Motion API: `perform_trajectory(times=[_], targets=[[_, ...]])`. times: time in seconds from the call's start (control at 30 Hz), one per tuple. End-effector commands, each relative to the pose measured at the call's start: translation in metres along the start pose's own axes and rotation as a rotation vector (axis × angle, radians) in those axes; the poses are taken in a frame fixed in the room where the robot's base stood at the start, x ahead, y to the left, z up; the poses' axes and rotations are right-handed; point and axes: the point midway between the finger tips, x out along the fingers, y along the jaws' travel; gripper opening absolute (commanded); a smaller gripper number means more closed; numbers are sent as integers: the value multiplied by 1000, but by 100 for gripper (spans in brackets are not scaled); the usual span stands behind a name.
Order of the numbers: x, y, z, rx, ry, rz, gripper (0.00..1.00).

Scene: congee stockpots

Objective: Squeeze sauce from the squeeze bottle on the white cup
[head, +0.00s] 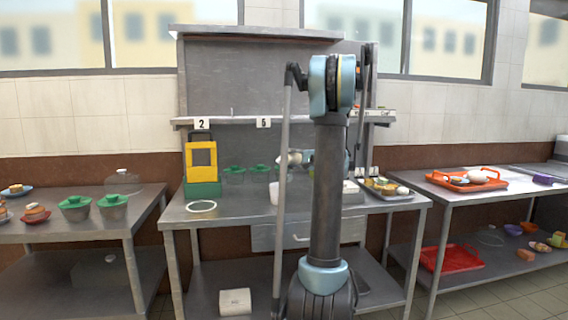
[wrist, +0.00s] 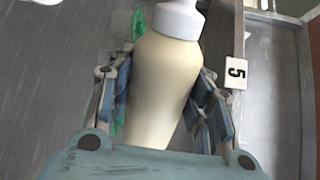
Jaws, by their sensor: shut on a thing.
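In the wrist view, my gripper (wrist: 157,78) is shut on the squeeze bottle (wrist: 163,95), with one finger on each side of its body. The bottle is cream-coloured with a white cap, which points toward the top of the picture. In the head view, my upright arm hides most of the gripper and the bottle. I cannot pick out the white cup for certain. A small white object (head: 274,192) stands on the middle table just left of my arm, partly hidden, and I cannot tell what it is.
The metal middle table (head: 235,222) holds a yellow-and-green stand (head: 201,165), a white ring-shaped item (head: 201,206), several green-lidded containers and a food tray (head: 388,190). A shelf with number tags (head: 263,122) runs behind. An orange tray (head: 466,180) lies on the right table. The table's front left is mostly clear.

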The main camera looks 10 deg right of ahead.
Motion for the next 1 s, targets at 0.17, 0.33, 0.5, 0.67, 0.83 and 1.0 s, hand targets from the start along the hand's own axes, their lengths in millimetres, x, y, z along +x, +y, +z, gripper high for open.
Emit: perform_trajectory(times=[0.17,0.33,0.5,0.67,0.83,1.0], targets=[[0,-3,2,-180,19,-1,36],[0,-6,6,-351,36,-1,36],[0,-9,10,-523,53,-1,36],[-1,-11,17,-682,70,-2,36],[-1,-12,29,-851,89,-1,36],[-1,-13,40,-1012,104,-1,36]])
